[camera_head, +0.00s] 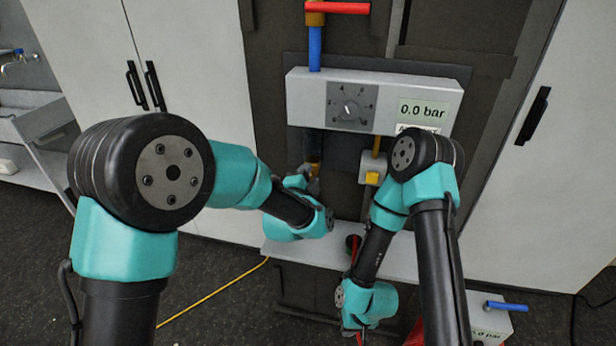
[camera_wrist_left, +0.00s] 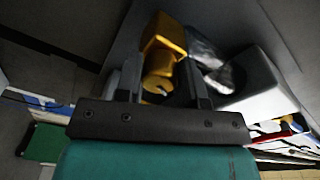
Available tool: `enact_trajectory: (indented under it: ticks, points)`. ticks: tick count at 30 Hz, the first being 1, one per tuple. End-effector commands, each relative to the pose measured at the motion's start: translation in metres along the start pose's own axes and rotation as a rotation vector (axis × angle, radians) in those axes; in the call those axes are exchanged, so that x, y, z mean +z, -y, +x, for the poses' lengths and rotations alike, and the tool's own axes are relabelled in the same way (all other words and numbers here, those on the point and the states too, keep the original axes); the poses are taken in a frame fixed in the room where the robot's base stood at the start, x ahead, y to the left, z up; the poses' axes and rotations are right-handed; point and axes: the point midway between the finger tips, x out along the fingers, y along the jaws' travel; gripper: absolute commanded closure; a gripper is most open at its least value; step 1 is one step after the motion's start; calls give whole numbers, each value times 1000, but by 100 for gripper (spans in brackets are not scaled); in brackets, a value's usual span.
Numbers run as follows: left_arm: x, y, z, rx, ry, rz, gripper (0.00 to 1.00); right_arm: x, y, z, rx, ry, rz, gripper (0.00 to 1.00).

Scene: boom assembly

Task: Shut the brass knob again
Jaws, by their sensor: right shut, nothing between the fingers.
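The brass knob (camera_wrist_left: 158,88) shows in the left wrist view between the two fingers of my left gripper (camera_wrist_left: 163,85), below a larger brass block (camera_wrist_left: 165,35). The fingers stand apart on either side of the knob, and a gap shows on its right side. In the head view my left gripper (camera_head: 312,172) is under the grey gauge panel (camera_head: 300,100), beside a small brass part, and my own wrist partly hides it. My right gripper (camera_head: 352,322) is low in the head view; its fingers are mostly hidden, and it is shut and empty.
The panel has a dial (camera_head: 350,107) and a display (camera_head: 424,110) reading 0.0 bar. A yellow button box (camera_head: 372,178) hangs below it. A red handle (camera_head: 338,8) sits above. A white shelf (camera_head: 400,262) and a blue-handled box (camera_head: 490,318) stand lower.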

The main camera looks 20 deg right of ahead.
Motion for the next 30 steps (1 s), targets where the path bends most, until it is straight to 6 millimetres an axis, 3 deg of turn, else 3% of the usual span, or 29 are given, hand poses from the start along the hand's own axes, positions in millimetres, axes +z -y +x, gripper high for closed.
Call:
enact_trajectory:
  ticks: [8,20,30]
  points:
    - [0,0,0,0,0,0,90,0,0,0,0,0,0,100]
    - [0,0,0,-3,-1,-53,90,0,0,0,0,0,0,100]
    - [0,0,0,-16,-7,-259,90,0,0,0,0,0,0,100]
